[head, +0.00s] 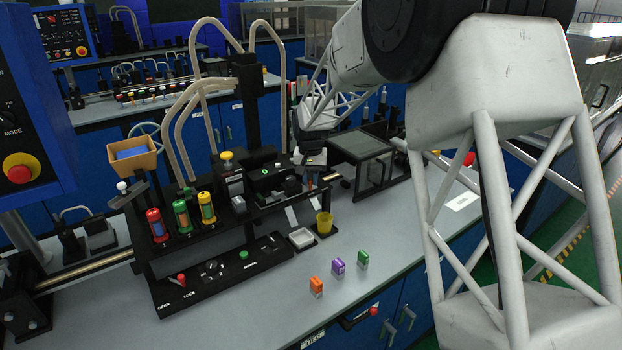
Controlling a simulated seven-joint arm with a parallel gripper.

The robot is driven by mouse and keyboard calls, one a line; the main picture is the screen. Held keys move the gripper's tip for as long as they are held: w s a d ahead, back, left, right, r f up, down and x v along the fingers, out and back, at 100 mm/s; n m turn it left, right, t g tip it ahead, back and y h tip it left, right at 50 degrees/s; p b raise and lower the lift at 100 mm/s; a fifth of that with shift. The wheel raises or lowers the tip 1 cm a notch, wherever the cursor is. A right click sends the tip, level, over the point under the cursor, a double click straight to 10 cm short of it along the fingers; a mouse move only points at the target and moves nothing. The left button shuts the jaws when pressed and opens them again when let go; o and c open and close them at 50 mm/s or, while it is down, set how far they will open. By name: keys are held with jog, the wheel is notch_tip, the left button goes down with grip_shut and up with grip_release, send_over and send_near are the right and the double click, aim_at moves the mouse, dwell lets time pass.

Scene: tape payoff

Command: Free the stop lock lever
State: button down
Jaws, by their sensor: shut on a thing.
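A small red-tipped lever (181,279) stands on the front black panel, above the printed words OPEN and LOCK; it looks like the stop lock lever. The black panel (215,278) also bears a silver knob (212,265) and a green button (243,255). My gripper (311,172) is well to the right of and behind this lever, at the right end of the black machine (265,200). It points down and is shut on a small orange-brown piece (310,184), mostly hidden by the fingers. The gripper is not touching the lever.
Orange, purple and green blocks (338,267) lie on the open grey bench. A glass-sided box (368,160) stands right of my gripper.

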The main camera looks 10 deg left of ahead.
jog(key=c, duration=1.3)
grip_release()
jog(key=shift+w+n, duration=0.1)
jog(key=shift+n, duration=0.2)
jog(key=shift+w+d+n, duration=0.1)
jog(key=shift+d+n, duration=0.1)
jog(key=shift+n, duration=0.2)
notch_tip(320, 180, up, 8)
jog(key=shift+r, duration=0.1)
jog(key=shift+m+t, duration=0.5)
jog(key=shift+m, duration=0.1)
jog(key=s+d+r, duration=0.3)
jog(key=s+d, duration=0.3)
jog(key=s+d+r, duration=0.3)
jog(key=s+d, duration=0.2)
jog(key=d, duration=0.1)
jog(key=s+d+r, duration=0.3)
jog(key=s+d, duration=0.3)
jog(key=d, duration=0.1)
jog(key=shift+s+r, duration=0.1)
jog(key=shift+s, duration=0.2)
